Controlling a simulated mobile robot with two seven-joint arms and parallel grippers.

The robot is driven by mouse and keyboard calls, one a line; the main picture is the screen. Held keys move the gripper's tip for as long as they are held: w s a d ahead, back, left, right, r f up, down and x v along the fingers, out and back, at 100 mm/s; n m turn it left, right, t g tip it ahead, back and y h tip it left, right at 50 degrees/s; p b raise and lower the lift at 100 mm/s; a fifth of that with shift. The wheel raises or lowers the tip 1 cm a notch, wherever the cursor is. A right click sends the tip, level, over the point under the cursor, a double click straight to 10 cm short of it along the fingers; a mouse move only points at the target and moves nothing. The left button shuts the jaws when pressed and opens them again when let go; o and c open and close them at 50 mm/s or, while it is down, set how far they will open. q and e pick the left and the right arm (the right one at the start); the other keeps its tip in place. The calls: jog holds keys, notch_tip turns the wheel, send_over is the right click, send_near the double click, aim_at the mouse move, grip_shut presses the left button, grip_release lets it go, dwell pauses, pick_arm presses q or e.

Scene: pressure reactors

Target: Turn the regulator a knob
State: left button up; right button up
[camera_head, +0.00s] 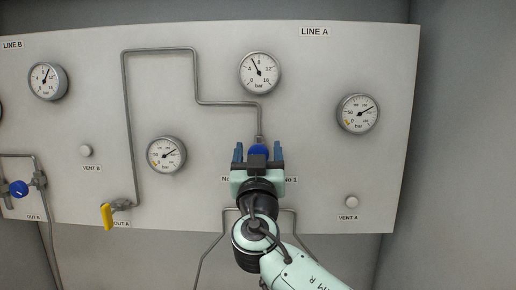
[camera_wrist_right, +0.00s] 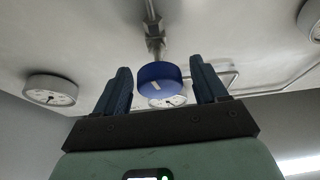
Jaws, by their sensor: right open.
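The regulator A knob (camera_head: 258,149) is a round blue knob on the LINE A part of the panel, below the upper middle gauge. The knob shows in the right wrist view (camera_wrist_right: 158,76) with a pale mark on its face. My right gripper (camera_head: 257,153) is in front of it, with its dark blue fingers open on the left and right of the knob. In the wrist view, gaps show between the knob and both fingers (camera_wrist_right: 160,80). I cannot tell how far the fingertips reach along the knob. My left gripper is out of view.
The upper LINE A gauge (camera_head: 260,73), a right gauge (camera_head: 358,114) and a lower left gauge (camera_head: 166,154) surround the knob. A thin pipe (camera_head: 228,103) runs to it. A yellow handle (camera_head: 107,216) is at OUT A. Another blue knob (camera_head: 18,188) is at far left.

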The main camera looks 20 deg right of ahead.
jog(key=shift+s, duration=0.1)
jog(key=c, duration=1)
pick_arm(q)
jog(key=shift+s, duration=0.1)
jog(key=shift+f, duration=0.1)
pick_arm(e)
jog(key=shift+f+n+y+b, duration=0.1)
jog(key=shift+n+y+b, duration=0.4)
jog(key=shift+n, duration=0.5)
jog(key=shift+n+t+y, duration=0.4)
jog(key=shift+n+y, duration=0.3)
jog(key=shift+n, duration=0.3)
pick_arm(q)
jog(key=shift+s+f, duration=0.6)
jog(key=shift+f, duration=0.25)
pick_arm(e)
jog(key=shift+n+y, duration=0.9)
jog(key=shift+n, duration=1.1)
